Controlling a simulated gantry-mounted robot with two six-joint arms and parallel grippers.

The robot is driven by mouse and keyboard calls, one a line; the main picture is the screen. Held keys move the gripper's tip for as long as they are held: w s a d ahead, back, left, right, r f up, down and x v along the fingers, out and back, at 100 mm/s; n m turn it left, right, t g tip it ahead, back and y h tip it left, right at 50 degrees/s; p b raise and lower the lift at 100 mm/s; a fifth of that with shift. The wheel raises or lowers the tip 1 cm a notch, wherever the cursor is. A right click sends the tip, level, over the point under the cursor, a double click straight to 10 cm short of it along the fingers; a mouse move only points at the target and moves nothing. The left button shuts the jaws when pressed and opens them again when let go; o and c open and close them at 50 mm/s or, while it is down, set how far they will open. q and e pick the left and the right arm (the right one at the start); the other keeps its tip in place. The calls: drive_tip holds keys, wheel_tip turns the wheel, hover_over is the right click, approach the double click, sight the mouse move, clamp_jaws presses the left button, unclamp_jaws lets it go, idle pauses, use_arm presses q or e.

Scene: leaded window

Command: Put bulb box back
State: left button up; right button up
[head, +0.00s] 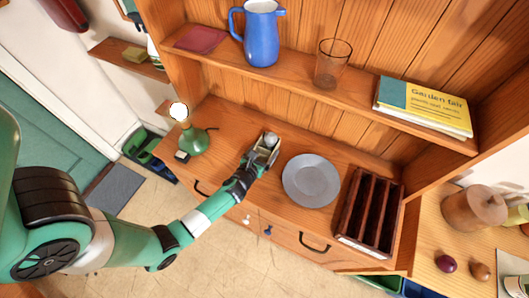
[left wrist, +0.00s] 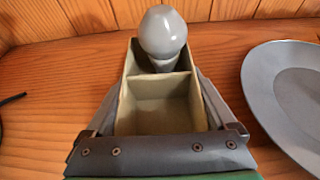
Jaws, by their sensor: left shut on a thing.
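The bulb box (head: 264,153) is a small pale open box between the fingers of my left gripper (head: 261,159). In the left wrist view, the box (left wrist: 155,108) has two compartments. A frosted grey bulb (left wrist: 163,32) stands upright in the far one; the near one looks empty. My left gripper (left wrist: 160,92) is shut on the box, one finger along each side. The box is over the wooden cabinet top; I cannot tell whether it touches the wood. My right gripper is out of view.
A grey plate (head: 311,180) lies just right of the box, and a dark slotted rack (head: 369,211) stands farther right. A green lamp (head: 194,142) with a lit bulb is at left. The shelf above holds a blue jug (head: 262,35), a glass (head: 331,65) and books (head: 425,107).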

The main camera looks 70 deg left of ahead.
use_arm(q)
drive_tip(key=shift+c, duration=1.1)
drive_tip(key=shift+r, duration=0.15)
drive_tip(key=shift+r+p, duration=0.25)
drive_tip(key=shift+p, duration=0.1)
wheel_tip(320, 180, up, 3)
drive_tip(key=shift+f+p, duration=0.1)
drive_tip(key=shift+p, duration=1.05)
drive_tip(key=s+d+r+p, duration=0.5)
drive_tip(key=s+r+p, duration=0.2)
drive_tip(key=s, duration=0.6)
wheel_tip(320, 180, up, 2)
drive_tip(key=shift+r, duration=0.25)
drive_tip(key=shift+d, duration=0.1)
